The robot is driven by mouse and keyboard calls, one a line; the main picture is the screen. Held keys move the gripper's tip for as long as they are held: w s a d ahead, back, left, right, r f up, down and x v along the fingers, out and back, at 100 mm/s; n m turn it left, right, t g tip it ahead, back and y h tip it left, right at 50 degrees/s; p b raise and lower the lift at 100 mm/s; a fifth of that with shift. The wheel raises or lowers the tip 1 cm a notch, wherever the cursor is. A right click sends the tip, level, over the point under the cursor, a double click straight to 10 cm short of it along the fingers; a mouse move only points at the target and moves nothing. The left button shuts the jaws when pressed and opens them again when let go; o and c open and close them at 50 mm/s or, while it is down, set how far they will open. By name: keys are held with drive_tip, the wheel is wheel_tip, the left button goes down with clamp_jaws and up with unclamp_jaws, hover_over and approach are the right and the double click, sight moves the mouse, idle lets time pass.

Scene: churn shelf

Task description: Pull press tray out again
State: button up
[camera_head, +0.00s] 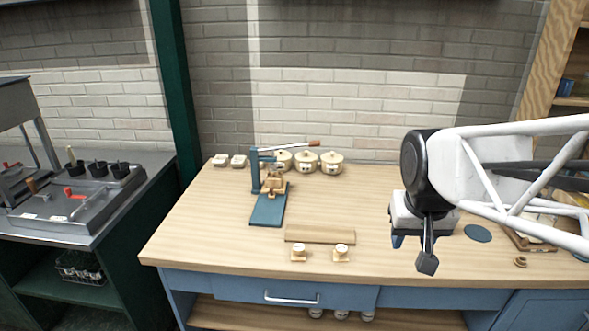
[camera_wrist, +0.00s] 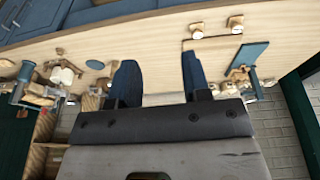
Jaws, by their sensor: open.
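The press (camera_head: 255,172) is a blue stand with a long wooden-handled lever, on the wooden counter left of centre. A flat blue plate (camera_head: 267,211), the likeliest press tray, extends forward from under it. A wooden block (camera_head: 273,184) sits within the press above the plate's back part. In the wrist view the press (camera_wrist: 240,75) and blue plate (camera_wrist: 250,53) show right of my fingers. My gripper (camera_head: 412,250) is open and empty, well right of the press and above the counter. Its two blue fingers stand apart in the wrist view (camera_wrist: 158,65).
Three lidded pots (camera_head: 305,161) stand behind the press. A wooden board (camera_head: 320,234) and two small wooden-based pieces (camera_head: 341,253) lie in front and right of it. A blue disc (camera_head: 478,233) lies near my arm. The counter between press and gripper is mostly clear.

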drive_tip(key=w+a, duration=0.3)
drive_tip(key=w, duration=0.5)
drive_tip(key=w+a, duration=0.3)
drive_tip(key=w, duration=0.4)
drive_tip(key=n+t, duration=0.2)
approach(271, 188)
drive_tip(key=x, duration=0.3)
drive_tip(key=shift+w+d+r+y, duration=0.1)
drive_tip(key=shift+d+r+y, duration=0.05)
drive_tip(key=shift+r+y, duration=0.15)
drive_tip(key=shift+f, duration=0.15)
drive_tip(key=shift+x, duration=3.8)
drive_tip(key=shift+d+f, duration=0.1)
